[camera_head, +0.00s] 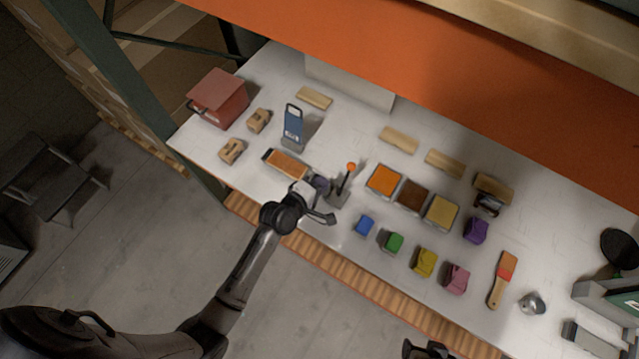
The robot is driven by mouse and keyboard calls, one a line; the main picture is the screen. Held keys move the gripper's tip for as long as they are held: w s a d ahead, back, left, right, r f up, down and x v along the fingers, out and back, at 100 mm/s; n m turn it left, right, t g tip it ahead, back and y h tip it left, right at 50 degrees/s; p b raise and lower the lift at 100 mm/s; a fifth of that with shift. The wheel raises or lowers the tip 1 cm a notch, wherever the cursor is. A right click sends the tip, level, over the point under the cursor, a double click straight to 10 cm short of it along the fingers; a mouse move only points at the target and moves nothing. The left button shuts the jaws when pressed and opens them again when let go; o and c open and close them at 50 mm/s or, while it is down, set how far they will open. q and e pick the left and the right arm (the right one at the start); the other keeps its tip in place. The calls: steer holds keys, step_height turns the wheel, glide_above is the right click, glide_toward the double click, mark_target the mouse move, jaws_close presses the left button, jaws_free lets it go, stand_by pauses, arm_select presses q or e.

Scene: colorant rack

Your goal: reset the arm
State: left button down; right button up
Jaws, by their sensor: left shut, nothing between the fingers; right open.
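My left arm comes in from the lower left, and its gripper (326,216) is over the front edge of the white table (345,235). It is shut and empty, close to a small dark stand with an orange-topped stick (349,170). An orange-brown block in a dark tray (287,164) lies just behind the wrist. My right gripper (426,350) shows only in part at the bottom edge, in front of the table; it is open and apart from the objects.
Trays of orange (383,180), brown (413,195) and yellow (441,212) colorant stand mid-table. Small blue (365,225), green (392,242), yellow (425,262), pink (456,279) and purple (476,231) pieces lie nearby. A red box (218,98) stands at the left end. An orange beam (420,75) spans behind.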

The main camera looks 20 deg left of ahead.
arm_select(q)
steer(key=shift+s+r, duration=0.15)
steer(key=shift+s, duration=0.05)
stand_by(0.6)
steer(key=s+a+r+m+g+y+p, duration=0.1)
steer(key=s+a+r+m+g+y, duration=0.2)
steer(key=s+m, duration=0.65)
steer(key=s+a+r+m+g+y, duration=0.1)
steer(key=s+a+r+m+g, duration=0.1)
steer(key=s+r+m+g, duration=0.55)
steer(key=s+f, duration=0.5)
steer(key=s, duration=0.5)
steer(key=shift+s+a+f+t+p, duration=0.15)
steer(key=shift+a+f+t+p, duration=0.05)
steer(key=shift+a+t+p, duration=0.25)
